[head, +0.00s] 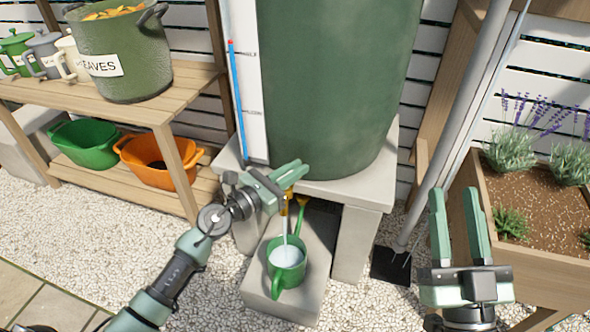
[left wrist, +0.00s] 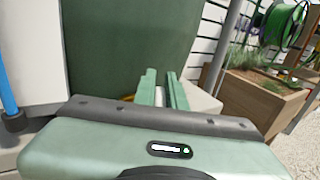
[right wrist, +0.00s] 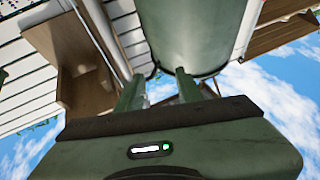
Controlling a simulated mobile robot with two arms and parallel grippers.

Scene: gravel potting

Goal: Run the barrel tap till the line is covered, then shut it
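The green barrel (head: 335,80) stands on a pale stone stand. Its brass-yellow tap (head: 284,208) is low on the front, partly hidden by my left gripper (head: 283,178). A thin stream runs from it into the green watering can (head: 275,283), which stands upright on a low block. Pale water shows inside; I cannot make out a line. My left gripper's fingers are beside the tap, part-way apart with a narrow gap; in the left wrist view (left wrist: 164,90) a bit of yellow shows left of them. My right gripper (head: 459,215) is open and empty, away at the right.
A white gauge board with a blue tube (head: 236,95) and red marker is left of the barrel. A wooden shelf (head: 130,112) at left bears a leaves pot (head: 125,75) and tubs. A downpipe (head: 455,140) and lavender planter (head: 555,258) are at right. Gravel lies in front.

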